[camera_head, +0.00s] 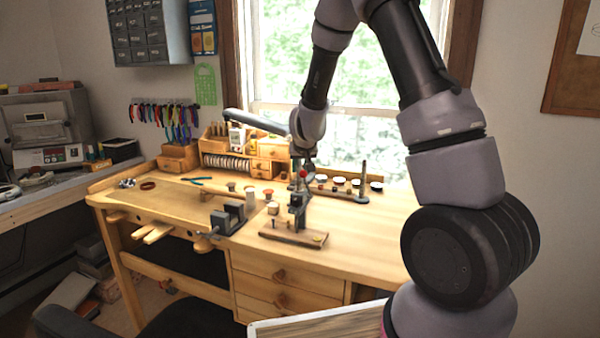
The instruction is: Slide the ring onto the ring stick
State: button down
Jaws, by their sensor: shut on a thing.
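My gripper (306,166) hangs over the back middle of the wooden workbench, at the end of my arm. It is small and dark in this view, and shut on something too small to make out. I cannot clearly see the ring. A thin, dark, upright stick (364,182), probably the ring stick, stands at the right among small white-topped jars. It is to the right of my gripper and apart from it. Nothing is visibly around it.
A dark upright tool (297,208) on a wooden base (292,236) stands in front of and below my gripper. A vise (229,218) and small containers (272,208) are to its left. A small wooden organizer (245,150) is behind. The bench's right side is clear.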

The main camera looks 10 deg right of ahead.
jog(key=shift+r, duration=0.2)
jog(key=shift+r, duration=1.7)
notch_tip(320, 180, up, 3)
jog(key=shift+r, duration=0.15)
jog(key=shift+d, duration=0.1)
